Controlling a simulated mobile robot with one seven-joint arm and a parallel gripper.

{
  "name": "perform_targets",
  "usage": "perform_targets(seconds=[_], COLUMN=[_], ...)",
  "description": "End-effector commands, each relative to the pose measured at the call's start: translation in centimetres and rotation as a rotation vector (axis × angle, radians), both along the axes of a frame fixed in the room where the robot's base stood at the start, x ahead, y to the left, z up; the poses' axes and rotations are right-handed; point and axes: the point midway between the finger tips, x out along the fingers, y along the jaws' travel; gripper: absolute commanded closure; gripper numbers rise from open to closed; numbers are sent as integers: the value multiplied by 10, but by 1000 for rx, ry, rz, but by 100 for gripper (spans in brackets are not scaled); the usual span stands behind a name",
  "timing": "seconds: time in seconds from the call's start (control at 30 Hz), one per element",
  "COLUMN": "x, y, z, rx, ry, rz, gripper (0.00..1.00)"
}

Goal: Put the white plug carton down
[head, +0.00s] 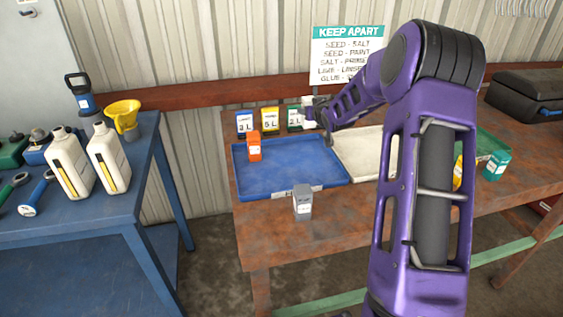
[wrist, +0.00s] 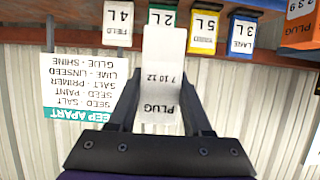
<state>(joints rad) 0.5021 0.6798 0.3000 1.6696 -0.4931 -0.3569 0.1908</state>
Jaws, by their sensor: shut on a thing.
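The white plug carton (wrist: 162,70) is in my gripper (wrist: 161,85), between its two dark fingers; its printed face reads PLUG 7 10 12, upside down in the wrist view. The carton is hard to make out there. A blue tray (head: 338,178) and a white tray (head: 352,143) lie on the table. A green tray (head: 487,142) is partly hidden behind my arm.
An orange carton (head: 254,147) stands in the blue tray and a grey carton (head: 302,201) on the table in front of it. Yellow (head: 458,172) and green cartons (head: 496,165) stand at right. A KEEP APART sign (head: 346,50) hangs behind. Most of the blue tray is bare.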

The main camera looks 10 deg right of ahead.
Motion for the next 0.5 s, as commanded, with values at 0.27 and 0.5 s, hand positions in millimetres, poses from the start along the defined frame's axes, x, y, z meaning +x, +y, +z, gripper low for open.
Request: perform_targets(seconds=[0.27,0.5], x=[0,0], y=[-1,-1], z=[-49,-69], rx=[0,0], ry=[5,3], rz=[0,0], gripper=[100,100])
